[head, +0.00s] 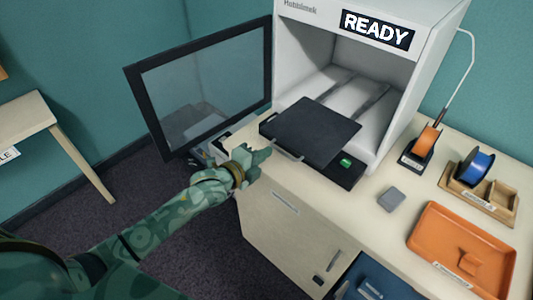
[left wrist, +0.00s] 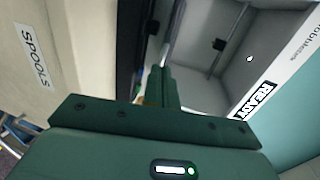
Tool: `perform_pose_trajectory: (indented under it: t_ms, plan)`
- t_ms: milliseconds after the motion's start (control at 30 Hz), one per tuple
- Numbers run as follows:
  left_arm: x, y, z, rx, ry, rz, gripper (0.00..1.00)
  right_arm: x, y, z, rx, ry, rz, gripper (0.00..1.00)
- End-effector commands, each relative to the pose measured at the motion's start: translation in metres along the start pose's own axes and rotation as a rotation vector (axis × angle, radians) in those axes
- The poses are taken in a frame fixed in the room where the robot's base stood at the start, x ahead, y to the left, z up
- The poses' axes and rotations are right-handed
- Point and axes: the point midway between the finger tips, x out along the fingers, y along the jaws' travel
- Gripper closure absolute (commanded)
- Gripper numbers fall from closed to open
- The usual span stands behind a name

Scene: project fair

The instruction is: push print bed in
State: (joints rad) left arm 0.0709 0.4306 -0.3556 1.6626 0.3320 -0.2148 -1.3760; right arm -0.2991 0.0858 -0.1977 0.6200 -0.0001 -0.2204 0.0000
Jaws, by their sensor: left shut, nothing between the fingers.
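The 3D printer (head: 437,45) is a white box with a READY sign (head: 377,30). Its dark print bed (head: 315,130) sticks partly out of the open front, with a thin metal handle (head: 288,151) on its near edge. My left gripper (head: 262,154) is shut and empty, just left of the handle; I cannot tell whether they touch. In the left wrist view the shut green fingers (left wrist: 162,85) point toward a metal bar, with the pale printer interior (left wrist: 218,50) beyond. My right gripper is in neither view.
The printer's framed clear door (head: 205,85) stands open at the left, close to my left arm. On the bench (head: 385,230) to the right are a grey block (head: 391,199), an orange tray (head: 450,222), and a blue spool (head: 475,168) on a wooden holder.

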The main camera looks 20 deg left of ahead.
Motion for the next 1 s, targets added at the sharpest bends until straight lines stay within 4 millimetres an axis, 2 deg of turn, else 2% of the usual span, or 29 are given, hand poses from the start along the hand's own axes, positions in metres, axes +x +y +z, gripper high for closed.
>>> perform_pose_trajectory:
  t_ms: [133, 533, 667, 767, 1000]
  plan:
    - [0.01, 0.0, 0.0, 0.001, 0.001, 0.0, 1.0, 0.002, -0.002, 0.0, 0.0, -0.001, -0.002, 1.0]
    - [0.012, 0.0, 0.0, 0.001, 0.001, 0.0, 1.0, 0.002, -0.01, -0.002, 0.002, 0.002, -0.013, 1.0]
    - [0.019, -0.001, 0.0, 0.002, 0.0, -0.001, 1.0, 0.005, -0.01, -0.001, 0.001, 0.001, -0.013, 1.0]
    - [0.034, -0.004, 0.0, 0.001, 0.0, -0.002, 1.0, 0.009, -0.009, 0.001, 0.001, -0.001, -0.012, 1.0]
    - [0.089, -0.015, -0.001, 0.003, 0.0, -0.003, 1.0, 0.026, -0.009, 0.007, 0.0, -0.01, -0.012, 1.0]
